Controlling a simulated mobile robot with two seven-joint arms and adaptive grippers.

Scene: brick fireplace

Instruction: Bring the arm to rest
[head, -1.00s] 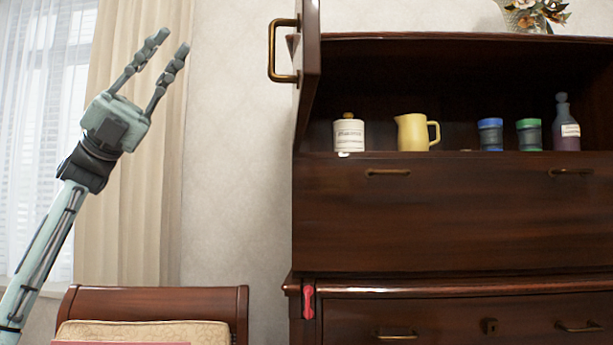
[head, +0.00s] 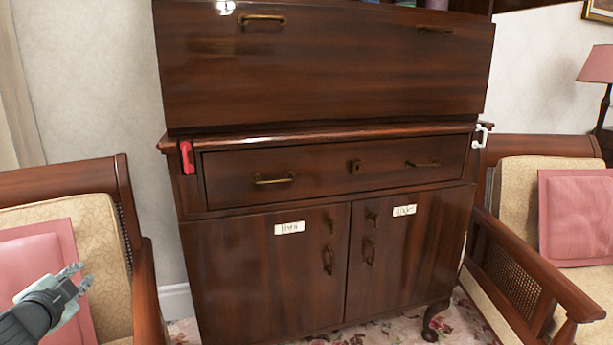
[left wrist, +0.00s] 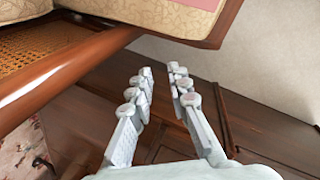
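My left gripper (head: 78,276) is low at the left edge of the head view, in front of the left armchair. In the left wrist view its two fingers (left wrist: 161,72) stand apart with nothing between them, so it is open and empty. My right gripper shows in neither view.
A dark wooden cabinet (head: 270,265) fills the middle of the head view. A red handle-like piece (head: 187,157) and a white one (head: 481,135) sit at its sides. An armchair (head: 140,270) stands at the left, close to my gripper, another (head: 515,270) at the right.

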